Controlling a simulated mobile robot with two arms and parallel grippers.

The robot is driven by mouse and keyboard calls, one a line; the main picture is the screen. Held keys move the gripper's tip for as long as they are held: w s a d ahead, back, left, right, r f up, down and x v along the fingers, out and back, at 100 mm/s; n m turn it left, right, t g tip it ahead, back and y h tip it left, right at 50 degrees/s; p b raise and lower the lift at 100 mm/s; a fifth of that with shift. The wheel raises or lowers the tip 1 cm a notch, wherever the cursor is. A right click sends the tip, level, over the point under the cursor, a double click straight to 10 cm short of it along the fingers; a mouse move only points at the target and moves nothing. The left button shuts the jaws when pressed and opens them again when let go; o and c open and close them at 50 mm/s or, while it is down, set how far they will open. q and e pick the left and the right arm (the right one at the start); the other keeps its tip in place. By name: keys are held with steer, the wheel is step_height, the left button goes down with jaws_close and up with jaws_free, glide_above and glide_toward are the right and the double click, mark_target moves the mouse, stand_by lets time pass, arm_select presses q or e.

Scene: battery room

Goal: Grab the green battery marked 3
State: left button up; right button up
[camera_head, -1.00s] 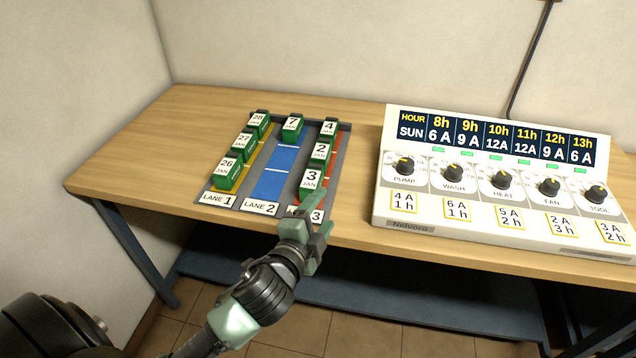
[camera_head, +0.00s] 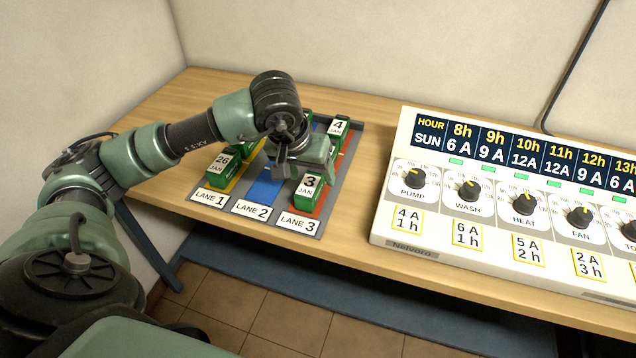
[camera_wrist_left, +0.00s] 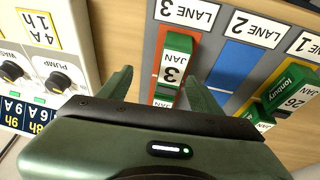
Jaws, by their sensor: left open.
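The green battery marked 3 JAN (camera_head: 306,196) stands at the front of lane 3, on its red strip. In the left wrist view the battery (camera_wrist_left: 180,45) shows upside down, its white label towards my fingers. My left gripper (camera_head: 303,160) is open and empty, above the tray behind this battery. In the wrist view the left gripper's fingers (camera_wrist_left: 160,85) lie on either side of the battery's label end, apart from it in the picture; the height gap cannot be told. My gripper hides the middle of lanes 2 and 3. My right gripper is not in view.
The grey lane tray (camera_head: 343,190) also holds battery 4 (camera_head: 338,127) at the back of lane 3 and battery 26 (camera_head: 219,165) in lane 1. The control console (camera_head: 395,225) stands to the right. The front of blue lane 2 (camera_head: 264,186) is free.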

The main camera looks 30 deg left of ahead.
mark_target(310, 181)
arm_select(q)
steer(key=shift+w+a+r+y, duration=0.15)
steer(key=shift+a+y, duration=0.1)
steer(key=shift+a, duration=0.3)
steer(key=shift+s+a+r+y, duration=0.1)
steer(key=shift+a+y, duration=0.15)
steer(key=shift+a, duration=0.25)
steer(key=shift+w+a+f, duration=0.1)
steer(key=shift+a+f, duration=0.1)
steer(key=x, duration=0.2)
steer(key=p+x, duration=0.1)
steer(key=x, duration=0.1)
steer(key=d+p+x, duration=0.1)
steer(key=x, duration=0.1)
steer(key=shift+w+f, duration=0.1)
steer(key=shift+f, duration=0.1)
steer(key=shift+w+a+f, duration=0.1)
steer(key=shift+w+f, duration=0.05)
steer(key=shift+f, duration=0.2)
jaws_close()
steer(key=shift+r, duration=0.1)
